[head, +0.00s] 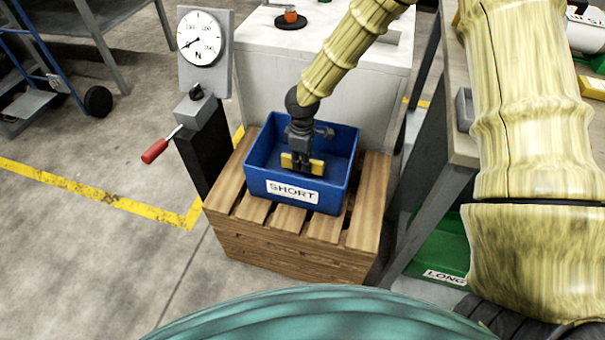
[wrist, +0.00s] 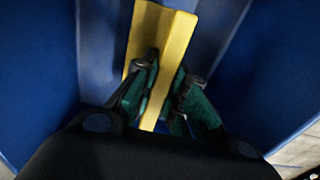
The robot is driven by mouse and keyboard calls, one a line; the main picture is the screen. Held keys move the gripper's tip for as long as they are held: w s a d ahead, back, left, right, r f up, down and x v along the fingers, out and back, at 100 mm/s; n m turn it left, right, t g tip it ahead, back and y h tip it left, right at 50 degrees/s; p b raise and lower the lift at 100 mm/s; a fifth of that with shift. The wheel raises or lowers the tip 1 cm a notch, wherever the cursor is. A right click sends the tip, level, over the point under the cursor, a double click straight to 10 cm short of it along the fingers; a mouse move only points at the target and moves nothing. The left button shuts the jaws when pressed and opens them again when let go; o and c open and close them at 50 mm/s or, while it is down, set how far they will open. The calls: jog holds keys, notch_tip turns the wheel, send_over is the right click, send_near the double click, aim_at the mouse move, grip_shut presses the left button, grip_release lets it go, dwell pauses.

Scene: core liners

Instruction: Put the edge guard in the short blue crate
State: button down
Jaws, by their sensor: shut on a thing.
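The short blue crate (head: 345,192), labelled SHORT, stands on a wooden pallet. My gripper (head: 302,160) reaches down inside the crate's opening. It is shut on the yellow edge guard (head: 316,168), which lies crosswise between the fingers. In the wrist view the edge guard (wrist: 158,45) is a yellow angled strip held between my gripper's fingers (wrist: 165,95), with blue crate walls (wrist: 35,80) on both sides. I cannot tell whether the edge guard touches the crate floor.
The wooden pallet (head: 285,245) bears the crate. A force gauge stand (head: 205,125) with a red-handled lever (head: 155,150) is to the left. A white cabinet (head: 265,70) stands behind. A green crate labelled LONG (head: 440,250) sits under the table at right.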

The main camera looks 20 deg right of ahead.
jog(key=shift+f+b, duration=0.45)
jog(key=shift+f, duration=1.9)
jog(key=c, duration=1.5)
grip_release()
jog(key=shift+o, duration=0.2)
notch_tip(320, 180, up, 12)
jog(key=p, duration=0.2)
jog(key=shift+p, duration=0.3)
jog(key=shift+r, duration=0.1)
